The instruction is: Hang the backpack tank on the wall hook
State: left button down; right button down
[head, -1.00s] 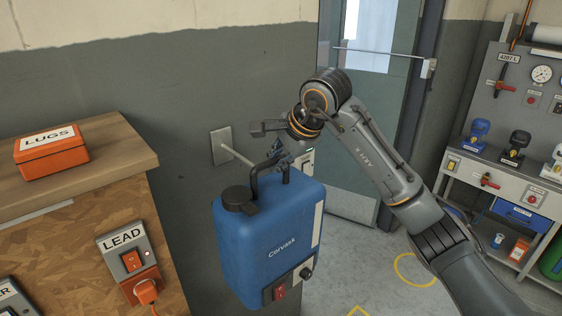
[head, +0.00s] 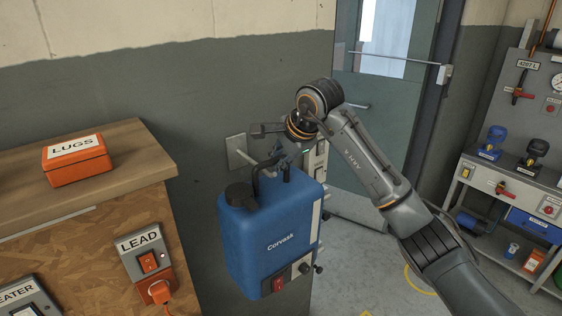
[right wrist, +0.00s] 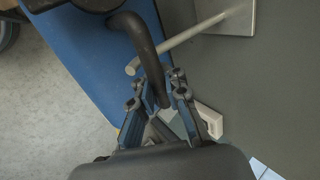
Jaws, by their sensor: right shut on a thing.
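The blue backpack tank (head: 262,238) hangs upright in the air, with a black cap and a dark curved handle (right wrist: 143,45) on top. My right gripper (head: 283,152) is shut on the handle; its fingers (right wrist: 162,82) close around the handle's lower end in the right wrist view. The wall hook is a pale rod on a square plate (head: 238,152), just behind the tank's top. In the right wrist view the rod (right wrist: 185,36) crosses the handle, its tip just past it; I cannot tell whether the rod is above or under the handle. My left gripper is not in view.
A wooden cabinet (head: 90,225) with an orange LUGS box (head: 76,160) on top stands close at the left of the tank. A door (head: 385,120) is behind my right arm. A tool bench (head: 505,190) stands at the right, with open floor before it.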

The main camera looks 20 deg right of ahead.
jog(key=shift+w+a+r+p, duration=0.2)
jog(key=shift+w+a+p, duration=0.05)
jog(key=shift+w, duration=0.25)
jog(key=shift+w+a+r+p, duration=0.15)
jog(key=shift+w+a+p, duration=0.05)
jog(key=shift+w, duration=0.3)
jog(key=shift+w+f, duration=0.15)
jog(key=shift+f, duration=0.05)
jog(key=shift+w+f+b, duration=0.2)
jog(key=shift+f+b, duration=0.45)
jog(key=shift+f, duration=0.25)
jog(key=shift+a, duration=0.1)
